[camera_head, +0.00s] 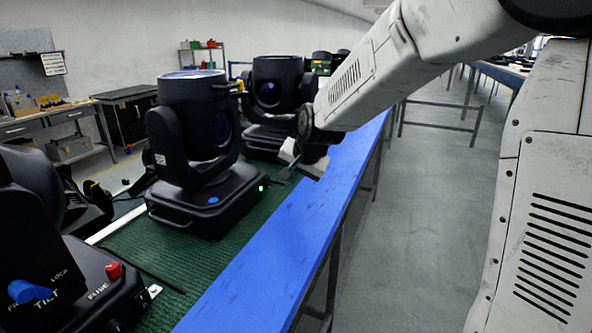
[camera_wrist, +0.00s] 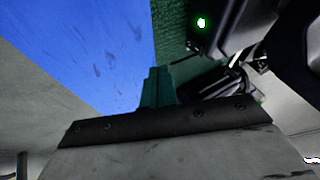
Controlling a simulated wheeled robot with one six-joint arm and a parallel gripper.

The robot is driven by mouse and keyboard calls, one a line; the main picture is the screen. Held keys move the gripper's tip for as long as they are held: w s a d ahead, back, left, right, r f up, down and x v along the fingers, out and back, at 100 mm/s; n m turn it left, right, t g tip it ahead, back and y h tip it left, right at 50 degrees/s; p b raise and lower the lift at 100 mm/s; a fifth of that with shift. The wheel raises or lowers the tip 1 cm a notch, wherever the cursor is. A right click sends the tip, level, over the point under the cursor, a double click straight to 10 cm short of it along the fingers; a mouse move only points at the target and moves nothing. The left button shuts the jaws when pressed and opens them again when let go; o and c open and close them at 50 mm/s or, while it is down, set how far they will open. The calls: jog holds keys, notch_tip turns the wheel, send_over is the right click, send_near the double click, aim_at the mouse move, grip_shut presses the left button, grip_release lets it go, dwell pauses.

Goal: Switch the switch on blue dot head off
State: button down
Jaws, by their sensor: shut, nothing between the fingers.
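The blue dot head (camera_head: 196,125) is a black moving-head light standing upright on the green mat. A blue dot (camera_head: 213,200) marks its base. A small green light glows on the right side of the base (camera_head: 261,188), and a green light also shows at the top of the wrist view (camera_wrist: 201,22). My gripper (camera_head: 287,172) is to the right of the base, over the blue table edge, apart from the head. In the wrist view its narrow dark-green fingers (camera_wrist: 158,88) are together and empty.
A second black head (camera_head: 270,95) stands behind, close to my gripper. Another lamp at the front left has a blue knob (camera_head: 28,291) and a red fuse cap (camera_head: 115,270). The blue table edge (camera_head: 290,255) is bare, with open floor (camera_head: 420,220) to its right.

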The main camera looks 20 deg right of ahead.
aim_at(268, 183)
jog(key=x, duration=0.4)
jog(key=shift+w+a+f, duration=0.25)
jog(key=shift+w+a, duration=0.35)
jog(key=shift+w+a+f, duration=0.2)
jog(key=shift+w+a, duration=0.35)
jog(key=shift+w, duration=0.05)
jog(key=shift+w+a, duration=0.3)
jog(key=shift+a, duration=0.05)
jog(key=shift+w+a+f, duration=0.2)
jog(key=shift+w, duration=0.05)
jog(key=shift+r, duration=0.1)
